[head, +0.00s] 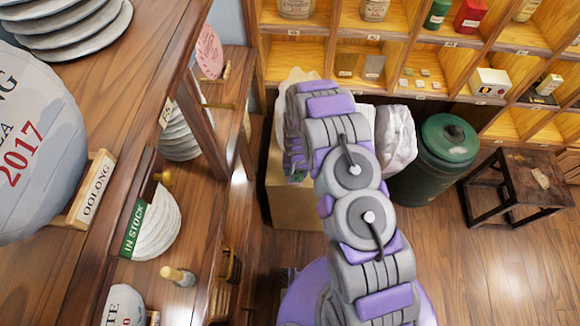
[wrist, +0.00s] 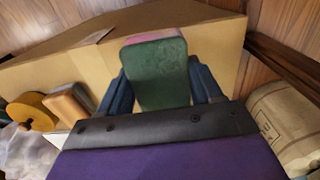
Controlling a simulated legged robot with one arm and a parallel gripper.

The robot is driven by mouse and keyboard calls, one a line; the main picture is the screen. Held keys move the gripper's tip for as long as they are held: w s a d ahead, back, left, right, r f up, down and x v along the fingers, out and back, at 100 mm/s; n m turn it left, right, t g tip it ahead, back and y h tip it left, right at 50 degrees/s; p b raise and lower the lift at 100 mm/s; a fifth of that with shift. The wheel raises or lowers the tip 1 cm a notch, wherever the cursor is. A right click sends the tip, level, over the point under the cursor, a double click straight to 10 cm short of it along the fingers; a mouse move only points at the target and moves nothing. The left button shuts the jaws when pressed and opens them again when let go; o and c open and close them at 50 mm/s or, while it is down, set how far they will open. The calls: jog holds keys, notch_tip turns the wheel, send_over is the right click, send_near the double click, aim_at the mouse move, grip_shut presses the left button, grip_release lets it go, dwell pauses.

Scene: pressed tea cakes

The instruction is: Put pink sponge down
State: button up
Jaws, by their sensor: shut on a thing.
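The sponge (wrist: 158,78) shows a green face toward the wrist camera and a pink strip along its far edge. My gripper (wrist: 160,85) is shut on it, with a dark blue finger at each side. In the wrist view the sponge is in front of a cardboard panel of a box (wrist: 215,40); I cannot tell whether it touches it.
In the wrist view a yellow-brown ring (wrist: 32,112), an orange-brown block (wrist: 72,103) and a beige roll (wrist: 285,122) lie around the gripper. In the head view a green bin (head: 445,155) and a dark stool (head: 515,185) stand right. Wooden shelves (head: 120,235) stand left.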

jog(key=w, duration=0.1)
jog(key=w+a, duration=0.2)
jog(key=shift+w+a+f, duration=0.25)
jog(key=shift+w+f, duration=0.05)
jog(key=shift+w, duration=0.1)
jog(key=shift+w+a, duration=0.25)
jog(key=shift+a, duration=0.25)
jog(key=f, duration=0.1)
jog(key=d+f+b, duration=0.1)
jog(key=f, duration=0.1)
jog(key=shift+d+f, duration=0.2)
jog(key=shift+d, duration=0.05)
jog(key=shift+a, duration=0.25)
jog(key=o, duration=0.6)
jog(key=shift+a+f, duration=0.15)
jog(key=shift+a, duration=0.15)
jog(key=o, duration=0.3)
jog(key=shift+o, duration=0.2)
jog(key=shift+d, duration=0.4)
jog(key=shift+a, duration=0.25)
